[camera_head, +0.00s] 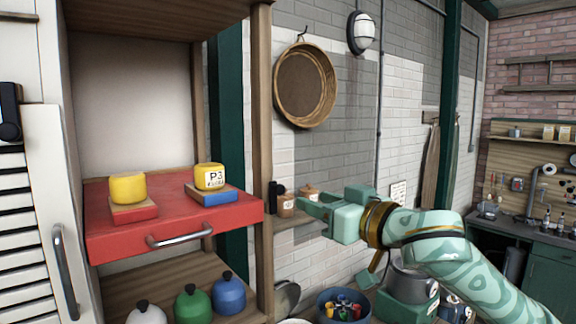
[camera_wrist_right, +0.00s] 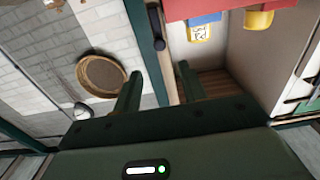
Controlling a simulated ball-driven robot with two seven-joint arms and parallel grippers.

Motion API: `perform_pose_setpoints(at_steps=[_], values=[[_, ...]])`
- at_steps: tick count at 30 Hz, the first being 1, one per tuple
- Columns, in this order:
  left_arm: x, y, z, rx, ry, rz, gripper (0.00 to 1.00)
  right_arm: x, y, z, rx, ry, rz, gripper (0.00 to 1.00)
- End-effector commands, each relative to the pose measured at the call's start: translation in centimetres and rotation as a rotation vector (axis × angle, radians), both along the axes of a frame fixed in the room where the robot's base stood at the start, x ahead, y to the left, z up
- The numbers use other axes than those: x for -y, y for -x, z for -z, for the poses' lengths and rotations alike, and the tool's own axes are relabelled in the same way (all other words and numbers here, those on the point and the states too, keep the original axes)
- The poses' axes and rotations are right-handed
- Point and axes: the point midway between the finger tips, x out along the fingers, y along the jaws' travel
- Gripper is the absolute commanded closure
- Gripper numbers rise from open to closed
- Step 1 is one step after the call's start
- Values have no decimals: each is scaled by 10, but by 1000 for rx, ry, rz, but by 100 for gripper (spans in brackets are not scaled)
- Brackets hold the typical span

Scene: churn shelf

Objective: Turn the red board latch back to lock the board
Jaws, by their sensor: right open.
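The red board (camera_head: 175,217) sits in the wooden shelf at mid height, with a metal bar handle (camera_head: 180,236) on its front. A small black latch-like piece (camera_head: 277,196) is on the shelf post right of the board; it also shows in the right wrist view (camera_wrist_right: 157,28). Its exact turn is hard to tell. My right gripper (camera_head: 303,203) is open and empty, just right of this piece and apart from it. In the right wrist view its two fingers (camera_wrist_right: 160,88) point towards the post. My left gripper is out of view.
Two yellow weights stand on the board, one on a red block (camera_head: 134,211) and one on a blue block (camera_head: 212,195). Small jars (camera_head: 287,206) stand on a side ledge behind my right gripper. Several kettle-like weights (camera_head: 193,305) are on the shelf below.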

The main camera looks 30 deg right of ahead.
Motion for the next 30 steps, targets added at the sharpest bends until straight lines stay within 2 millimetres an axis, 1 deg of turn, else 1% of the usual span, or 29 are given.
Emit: perform_pose_setpoints(at_steps=[1, 2, 3, 6, 9, 12, 15, 18, 25, 26, 27, 29, 30], values=[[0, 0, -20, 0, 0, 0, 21, -1, -9, -9, -3, -5, -2, 58], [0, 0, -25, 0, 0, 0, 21, -3, -14, -8, -3, -4, -3, 58], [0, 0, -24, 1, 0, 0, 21, -2, -25, -6, 1, -5, 0, 58], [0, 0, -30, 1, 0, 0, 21, -5, -49, -4, 1, -4, -1, 58], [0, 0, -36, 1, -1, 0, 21, -7, -68, -2, 0, 0, -2, 58], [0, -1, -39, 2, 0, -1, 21, -7, -81, -1, 0, -1, 0, 58], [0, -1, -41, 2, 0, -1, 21, -8, -89, 0, 0, 1, -1, 58], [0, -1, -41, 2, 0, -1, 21, -8, -92, 0, 0, 2, -2, 58], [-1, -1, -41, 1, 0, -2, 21, -8, -93, 1, 0, 3, -1, 58], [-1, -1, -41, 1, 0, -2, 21, -8, -93, 1, 0, 3, -1, 66], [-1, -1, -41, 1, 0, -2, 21, -8, -93, 1, 0, 3, -1, 78], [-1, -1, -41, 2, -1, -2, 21, -8, -93, 1, 0, 3, -1, 94], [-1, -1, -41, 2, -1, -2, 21, -8, -92, 1, 0, 3, -1, 100]])
